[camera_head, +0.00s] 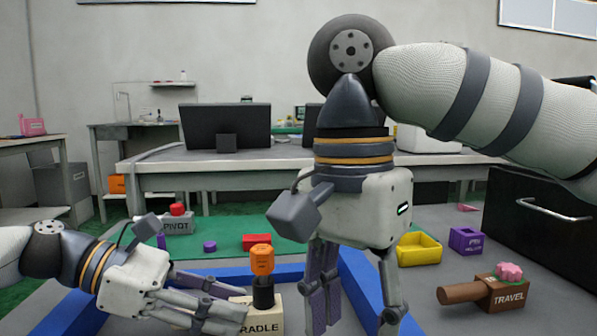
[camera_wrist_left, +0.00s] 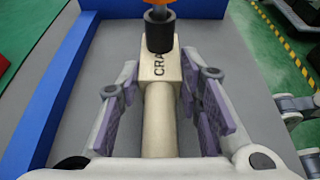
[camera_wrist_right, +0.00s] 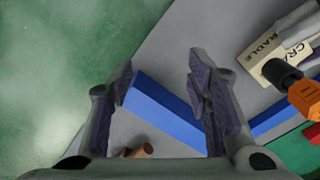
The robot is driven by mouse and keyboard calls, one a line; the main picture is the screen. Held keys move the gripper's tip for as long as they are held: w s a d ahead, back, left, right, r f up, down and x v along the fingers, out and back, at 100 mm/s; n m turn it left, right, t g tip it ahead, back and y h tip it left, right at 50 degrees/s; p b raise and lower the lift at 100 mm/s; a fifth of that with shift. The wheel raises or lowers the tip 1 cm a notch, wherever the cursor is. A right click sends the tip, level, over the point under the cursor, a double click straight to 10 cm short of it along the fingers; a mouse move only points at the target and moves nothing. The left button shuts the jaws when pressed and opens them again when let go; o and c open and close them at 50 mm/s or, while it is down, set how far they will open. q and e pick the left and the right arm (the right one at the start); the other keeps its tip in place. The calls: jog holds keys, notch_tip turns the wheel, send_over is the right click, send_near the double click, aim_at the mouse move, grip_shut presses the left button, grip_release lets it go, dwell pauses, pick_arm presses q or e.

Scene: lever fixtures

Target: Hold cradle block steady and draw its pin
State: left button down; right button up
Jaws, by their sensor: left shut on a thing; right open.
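The cream cradle block (camera_head: 268,312) sits low in the head view, its label partly hidden by my left gripper (camera_head: 228,300). A black collar (camera_head: 263,294) stands on it, with the orange pin head (camera_head: 262,260) above. In the left wrist view, my left gripper (camera_wrist_left: 160,100) is shut around the block's cream round handle (camera_wrist_left: 158,125). My right gripper (camera_head: 354,308) is open, empty and pointing down, to the right of the block. The right wrist view shows the block (camera_wrist_right: 262,55) and orange pin head (camera_wrist_right: 304,98) right of its open fingers (camera_wrist_right: 160,75).
A blue rim (camera_head: 367,290) borders the grey surface around the block. To the right are a TRAVEL block (camera_head: 508,294) with a brown handle, a yellow bin (camera_head: 419,250) and a purple bin (camera_head: 465,240). Behind stand a red block (camera_head: 256,242) and a PIVOT block (camera_head: 178,226).

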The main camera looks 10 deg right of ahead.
aim_at(268, 247)
jog(key=w+a+r+m+y, duration=0.2)
jog(key=w+r+m, duration=0.2)
jog(key=w+r, duration=0.15)
jog(key=w+a+r+m+y, duration=0.2)
jog(key=w+r+m+y, duration=0.15)
jog(key=w+r, duration=0.2)
jog(key=shift+t+h, duration=0.3)
jog(key=shift+h, duration=0.05)
jog(key=x, duration=1.1)
jog(key=shift+w+d+f, duration=0.15)
jog(key=shift+f, duration=0.25)
grip_shut()
